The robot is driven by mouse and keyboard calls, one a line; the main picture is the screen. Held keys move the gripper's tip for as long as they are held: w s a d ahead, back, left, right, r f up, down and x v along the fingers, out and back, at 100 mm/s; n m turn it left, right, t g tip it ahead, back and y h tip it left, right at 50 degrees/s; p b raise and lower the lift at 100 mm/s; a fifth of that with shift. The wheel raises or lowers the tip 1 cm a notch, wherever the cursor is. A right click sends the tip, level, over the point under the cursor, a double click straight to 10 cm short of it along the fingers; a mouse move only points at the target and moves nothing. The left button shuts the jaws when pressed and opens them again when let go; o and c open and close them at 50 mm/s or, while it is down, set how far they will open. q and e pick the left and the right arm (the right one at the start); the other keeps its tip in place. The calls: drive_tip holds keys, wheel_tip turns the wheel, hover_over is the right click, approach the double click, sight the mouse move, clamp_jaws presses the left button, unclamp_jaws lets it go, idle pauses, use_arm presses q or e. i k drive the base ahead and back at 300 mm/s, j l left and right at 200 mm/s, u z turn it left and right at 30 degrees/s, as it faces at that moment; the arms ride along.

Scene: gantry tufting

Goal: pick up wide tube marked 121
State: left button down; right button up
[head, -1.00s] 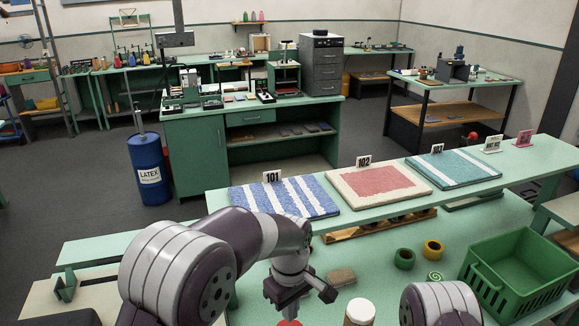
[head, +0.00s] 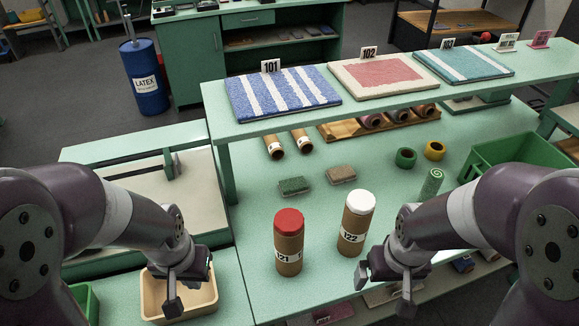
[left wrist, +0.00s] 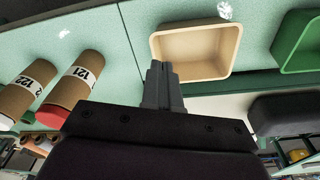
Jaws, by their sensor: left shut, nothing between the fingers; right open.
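The wide tube marked 121 (head: 288,245) is brown with a red cap and a white label, and stands upright on the green table. It also shows in the left wrist view (left wrist: 78,84). The similar tube marked 122 (head: 355,224), with a white cap, stands just to its right. My left gripper (head: 178,292) is shut and empty, over the cream tray (head: 212,300) left of tube 121; it also shows in the left wrist view (left wrist: 163,85). My right gripper (head: 385,285) is open, to the right of tube 122, touching neither tube.
Behind the tubes lie a green brush (head: 294,186) and a tan brush (head: 341,174). Green tape (head: 406,157), yellow tape (head: 435,150) and a green crate (head: 500,150) are at the right. A raised shelf (head: 300,115) with sample mats spans the back.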

sight(288, 250)
drive_tip(key=i+l+u, duration=0.25)
drive_tip(key=l, duration=0.5)
drive_tip(key=i+l+u, duration=0.1)
drive_tip(key=l+u, duration=0.15)
drive_tip(key=l, duration=0.5)
drive_tip(key=l+u, duration=0.25)
drive_tip(key=l, duration=0.55)
drive_tip(key=i, duration=0.05)
